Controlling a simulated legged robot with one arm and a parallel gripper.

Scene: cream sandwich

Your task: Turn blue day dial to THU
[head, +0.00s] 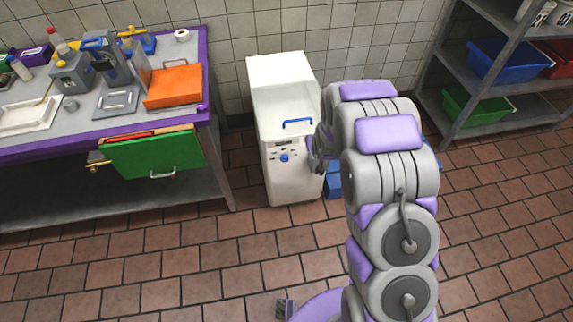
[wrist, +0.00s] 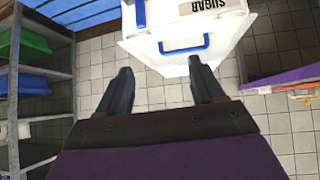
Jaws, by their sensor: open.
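The blue day dial (head: 284,157) is small and sits on the front of the white bin (head: 280,84), below a blue handle (head: 298,123). The day it points to is too small to read. In the wrist view, my gripper (wrist: 158,66) is open with nothing between its two dark fingers. The bin shows beyond the fingertips there, with a blue handle (wrist: 184,48) and an upside-down SUGAR label (wrist: 196,8). The dial cannot be seen in the wrist view. In the head view my arm stands at the bin's right side and hides most of my gripper.
A purple-edged worktable (head: 205,70) with tools and an orange box (head: 173,86) stands left of the bin. Shelves with coloured bins (head: 505,60) stand at the right. Tiled floor in front of the bin is clear.

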